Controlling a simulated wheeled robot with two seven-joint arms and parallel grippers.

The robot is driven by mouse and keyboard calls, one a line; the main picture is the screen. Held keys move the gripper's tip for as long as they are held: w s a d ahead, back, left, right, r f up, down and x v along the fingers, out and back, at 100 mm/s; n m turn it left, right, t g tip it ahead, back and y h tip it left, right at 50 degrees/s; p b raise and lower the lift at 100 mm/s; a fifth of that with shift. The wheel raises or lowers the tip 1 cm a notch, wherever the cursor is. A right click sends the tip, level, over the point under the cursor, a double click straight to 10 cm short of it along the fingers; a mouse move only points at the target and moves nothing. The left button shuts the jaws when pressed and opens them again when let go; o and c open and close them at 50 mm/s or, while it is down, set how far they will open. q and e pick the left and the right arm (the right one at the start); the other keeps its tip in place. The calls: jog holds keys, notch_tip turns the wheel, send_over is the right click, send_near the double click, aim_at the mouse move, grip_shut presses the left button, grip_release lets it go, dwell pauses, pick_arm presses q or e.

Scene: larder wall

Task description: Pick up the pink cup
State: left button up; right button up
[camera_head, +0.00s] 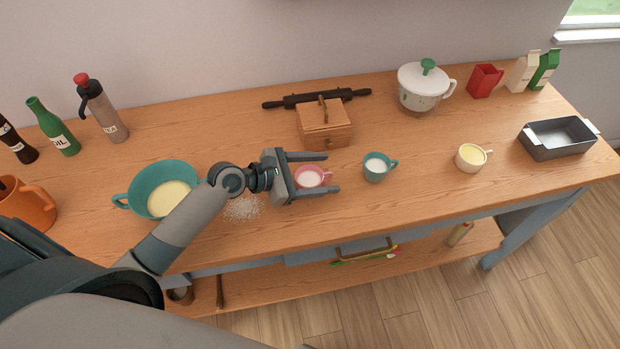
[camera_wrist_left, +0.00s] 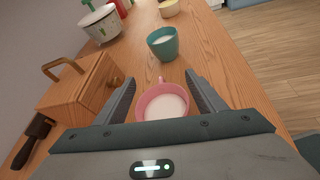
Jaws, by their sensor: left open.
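The pink cup (camera_head: 309,178) stands upright on the wooden table and holds something white. My left gripper (camera_head: 333,172) is open, with one finger on the far side of the cup and the other on the near side. In the left wrist view the pink cup (camera_wrist_left: 162,103) sits between the two fingers of the gripper (camera_wrist_left: 166,88), its handle pointing away from the palm. A gap shows between the cup and each finger there. My right gripper is not in view.
A teal cup (camera_head: 376,167) stands just right of the fingertips. A wooden box (camera_head: 324,130) is close behind. A teal bowl (camera_head: 130,199) and spilled white grains (camera_head: 242,209) lie to the left. A cream cup (camera_head: 470,158) and a grey pan (camera_head: 545,152) are farther right.

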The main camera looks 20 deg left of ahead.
pick_arm(q)
jog(key=shift+w+d+f, duration=0.25)
jog(key=shift+w+d, duration=0.2)
jog(key=c, duration=1.2)
jog(key=shift+o, duration=0.2)
jog(key=shift+r, duration=0.35)
jog(key=shift+r, duration=1.75)
jog(key=s+d+r+b, duration=0.1)
jog(key=s+d+r, duration=0.5)
jog(key=d, duration=0.3)
jog(key=shift+s+r, duration=0.4)
jog(key=shift+s, duration=0.25)
